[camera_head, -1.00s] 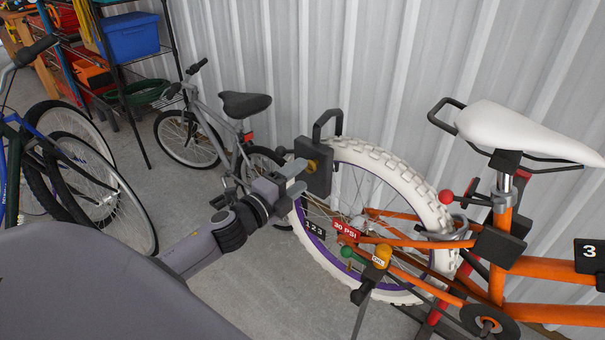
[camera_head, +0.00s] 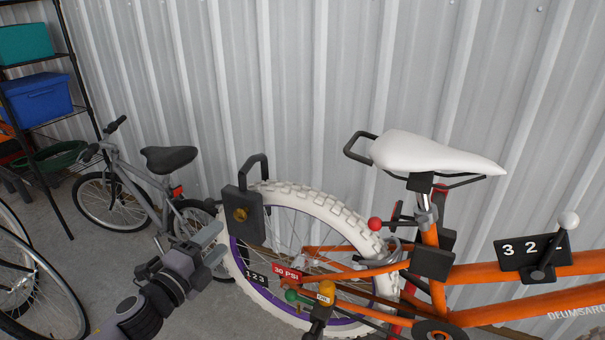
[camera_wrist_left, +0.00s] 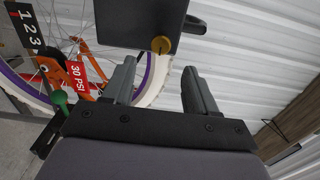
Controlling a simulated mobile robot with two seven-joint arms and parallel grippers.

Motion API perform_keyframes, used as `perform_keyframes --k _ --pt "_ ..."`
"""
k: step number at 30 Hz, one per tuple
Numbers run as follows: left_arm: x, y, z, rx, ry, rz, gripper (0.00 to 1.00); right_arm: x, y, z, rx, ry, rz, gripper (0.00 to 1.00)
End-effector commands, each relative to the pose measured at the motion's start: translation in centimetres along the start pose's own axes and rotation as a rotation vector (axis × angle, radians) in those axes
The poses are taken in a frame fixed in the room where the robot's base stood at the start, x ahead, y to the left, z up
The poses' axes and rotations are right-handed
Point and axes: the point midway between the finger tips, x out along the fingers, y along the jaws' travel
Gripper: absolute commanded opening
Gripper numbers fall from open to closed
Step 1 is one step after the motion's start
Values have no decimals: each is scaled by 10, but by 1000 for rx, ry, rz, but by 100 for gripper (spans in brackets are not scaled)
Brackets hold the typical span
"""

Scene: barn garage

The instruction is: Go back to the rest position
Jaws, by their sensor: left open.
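My left gripper (camera_head: 212,243) is in the lower left of the head view, with its two fingers apart and nothing between them. In the left wrist view the open fingers (camera_wrist_left: 160,85) point toward a black box with a round brass-coloured knob (camera_wrist_left: 161,45). In the head view this black box (camera_head: 241,216) with a loop handle sits at the white rear tire (camera_head: 312,205) of an orange bike (camera_head: 475,275). The gripper is just below and left of the box and appears apart from it. My right gripper is not in view.
A small grey bike (camera_head: 150,180) stands behind at the left, beside a black shelf with a blue bin (camera_head: 38,100). Red, green and yellow knobs (camera_head: 327,288) stick out near the orange bike's wheel. A corrugated metal wall (camera_head: 330,80) closes the back.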

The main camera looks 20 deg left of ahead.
Motion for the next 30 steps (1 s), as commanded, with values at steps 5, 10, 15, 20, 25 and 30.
perform_keyframes --k 5,10,15,20,25,30 --pt "-6 11 -6 -82 -9 33 57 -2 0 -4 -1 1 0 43" --pt "-48 67 -44 -522 -82 208 57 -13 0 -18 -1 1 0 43" --pt "-109 122 -103 -1054 -229 423 57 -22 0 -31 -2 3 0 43" --pt "-151 146 -146 -1381 -350 553 57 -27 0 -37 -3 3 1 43" --pt "-165 154 -162 -1494 -397 597 57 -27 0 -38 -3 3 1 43" --pt "-165 154 -162 -1493 -396 597 57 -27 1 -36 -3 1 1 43"
